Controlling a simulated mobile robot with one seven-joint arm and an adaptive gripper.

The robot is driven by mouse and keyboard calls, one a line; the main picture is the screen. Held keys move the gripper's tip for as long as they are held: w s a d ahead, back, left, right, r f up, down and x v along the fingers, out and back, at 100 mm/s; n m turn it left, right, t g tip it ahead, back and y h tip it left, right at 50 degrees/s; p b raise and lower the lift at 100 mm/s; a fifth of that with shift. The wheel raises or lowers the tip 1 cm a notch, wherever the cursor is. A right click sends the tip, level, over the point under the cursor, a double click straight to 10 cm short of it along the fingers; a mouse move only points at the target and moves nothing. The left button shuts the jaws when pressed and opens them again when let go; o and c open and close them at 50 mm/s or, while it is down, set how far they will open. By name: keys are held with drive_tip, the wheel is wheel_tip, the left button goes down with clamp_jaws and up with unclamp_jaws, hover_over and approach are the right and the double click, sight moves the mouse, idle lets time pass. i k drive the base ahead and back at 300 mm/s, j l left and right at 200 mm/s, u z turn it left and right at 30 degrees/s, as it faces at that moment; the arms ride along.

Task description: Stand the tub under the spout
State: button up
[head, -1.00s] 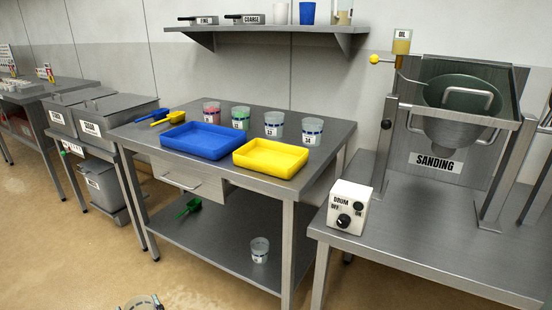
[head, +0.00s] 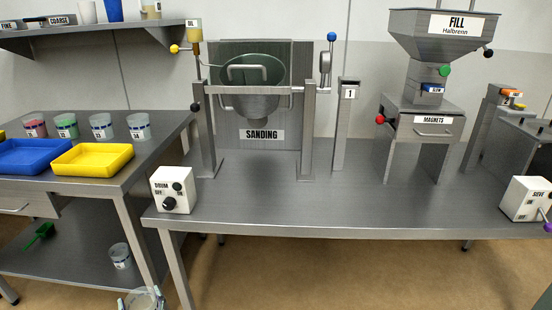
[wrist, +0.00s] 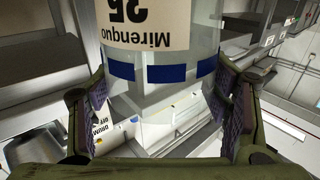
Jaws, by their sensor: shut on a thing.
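My gripper (wrist: 165,105) is shut on a clear tub (wrist: 165,73) with a blue-dashed band and a label reading "Mirenquo 25". The label reads upside down in the wrist view. The tub's rim also shows at the bottom edge of the head view (head: 143,299), in front of the bench and low. Most of the tub and gripper is cut off there. At the back right of the bench stands a filling machine with a FILL hopper (head: 440,35) and a MAGNETS housing (head: 425,122) on legs. I cannot make out a spout opening under it.
The steel bench (head: 290,205) has clear room in front. On it are a DRUM switch box (head: 173,190), a SANDING drum (head: 255,90), a post marked 1 (head: 342,130) and a SIEVE box (head: 525,199). A left table holds several tubs, a blue tray and a yellow tray (head: 92,160).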

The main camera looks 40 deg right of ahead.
sight(404, 171)
drive_tip(key=z, duration=0.45)
drive_tip(key=l+z, duration=0.1)
drive_tip(key=z, duration=0.35)
drive_tip(key=k+z, duration=0.1)
drive_tip(key=z, duration=0.35)
drive_tip(key=l+z, duration=0.1)
drive_tip(key=z, duration=0.8)
drive_tip(key=l+z, duration=0.1)
drive_tip(key=z, duration=0.35)
